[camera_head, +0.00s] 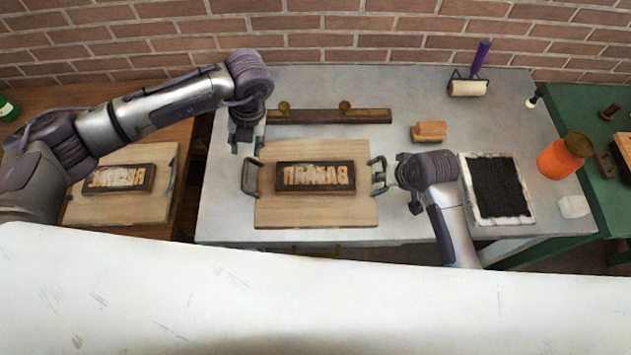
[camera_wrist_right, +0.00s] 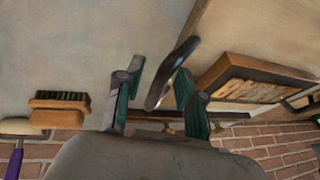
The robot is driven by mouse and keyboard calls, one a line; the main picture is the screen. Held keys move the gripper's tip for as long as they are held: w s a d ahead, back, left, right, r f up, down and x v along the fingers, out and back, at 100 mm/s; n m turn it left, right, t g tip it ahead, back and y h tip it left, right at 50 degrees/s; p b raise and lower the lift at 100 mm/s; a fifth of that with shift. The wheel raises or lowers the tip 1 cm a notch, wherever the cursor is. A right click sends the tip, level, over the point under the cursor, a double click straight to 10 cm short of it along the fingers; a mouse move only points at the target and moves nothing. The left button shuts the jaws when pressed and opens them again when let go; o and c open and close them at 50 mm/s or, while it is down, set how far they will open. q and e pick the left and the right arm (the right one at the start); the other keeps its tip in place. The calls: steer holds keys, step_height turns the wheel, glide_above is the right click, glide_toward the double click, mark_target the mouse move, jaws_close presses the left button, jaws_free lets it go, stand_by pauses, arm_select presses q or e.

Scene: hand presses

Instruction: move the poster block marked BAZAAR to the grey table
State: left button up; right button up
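The poster block marked BAZAAR is a pale wooden board (camera_head: 316,211) with a dark-framed, mirrored letter plate (camera_head: 315,177) and a metal handle at each side. It lies flat on the grey table (camera_head: 222,210); the plate also shows in the right wrist view (camera_wrist_right: 250,90). My left gripper (camera_head: 246,141) is open, just behind and above the left handle (camera_head: 251,176). My right gripper (camera_head: 379,179) is at the right handle. In the right wrist view my right gripper (camera_wrist_right: 160,100) has its fingers apart, with the dark handle (camera_wrist_right: 172,72) between them; a gap shows.
A brown table (camera_head: 120,228) at left holds a similar block (camera_head: 120,205). On the grey table are a dark wooden bar (camera_head: 330,117), a brush (camera_head: 429,131), a roller (camera_head: 467,87), a black ink slab (camera_head: 497,187) and an orange jar (camera_head: 563,157). A green table (camera_head: 590,130) stands at right.

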steer(key=shift+s+d+r, duration=0.1)
steer(key=shift+r, duration=0.25)
arm_select(q)
steer(key=shift+v, duration=0.9)
arm_select(e)
steer(key=v, duration=1.1)
steer(key=shift+s+r, duration=0.1)
